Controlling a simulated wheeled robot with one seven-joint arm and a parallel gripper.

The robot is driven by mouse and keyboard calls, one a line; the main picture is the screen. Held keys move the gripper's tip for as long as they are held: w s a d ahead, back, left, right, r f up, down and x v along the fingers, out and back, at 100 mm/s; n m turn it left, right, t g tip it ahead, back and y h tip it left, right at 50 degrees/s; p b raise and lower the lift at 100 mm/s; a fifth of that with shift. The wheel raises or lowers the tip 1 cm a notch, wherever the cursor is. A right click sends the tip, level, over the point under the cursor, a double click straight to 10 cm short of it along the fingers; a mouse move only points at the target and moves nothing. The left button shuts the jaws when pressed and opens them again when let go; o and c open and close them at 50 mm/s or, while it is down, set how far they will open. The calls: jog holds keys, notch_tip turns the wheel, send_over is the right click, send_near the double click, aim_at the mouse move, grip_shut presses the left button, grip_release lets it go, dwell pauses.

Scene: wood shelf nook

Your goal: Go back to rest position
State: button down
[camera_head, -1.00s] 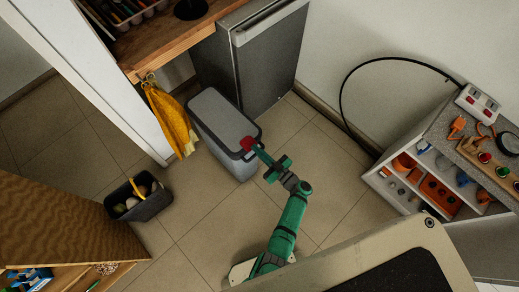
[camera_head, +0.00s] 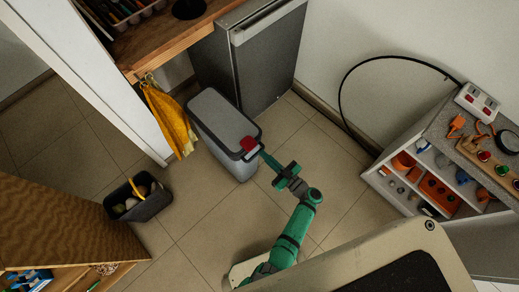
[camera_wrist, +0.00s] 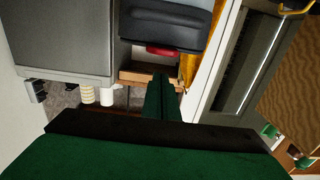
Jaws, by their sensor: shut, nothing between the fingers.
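My gripper (camera_head: 264,154) is green and shut, with nothing between its fingers. In the head view its tip is just right of the red tab (camera_head: 249,144) on the front of a grey lidded bin (camera_head: 222,122); a small gap seems to separate them. In the wrist view the closed fingers (camera_wrist: 162,92) point up toward the dark bin (camera_wrist: 165,25) and its red tab (camera_wrist: 160,50). The bin's lid looks closed.
A grey fridge (camera_head: 262,62) stands behind the bin. A yellow cloth (camera_head: 170,120) hangs at left, above a dark basket (camera_head: 140,204). A shelf unit (camera_head: 410,172) with tools stands at right. Tiled floor (camera_head: 345,185) between is clear.

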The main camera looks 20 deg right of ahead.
jog(key=s, duration=0.1)
jog(key=s+d+f, duration=0.1)
jog(key=s, duration=0.2)
jog(key=shift+d+f, duration=0.3)
jog(key=shift+d, duration=0.05)
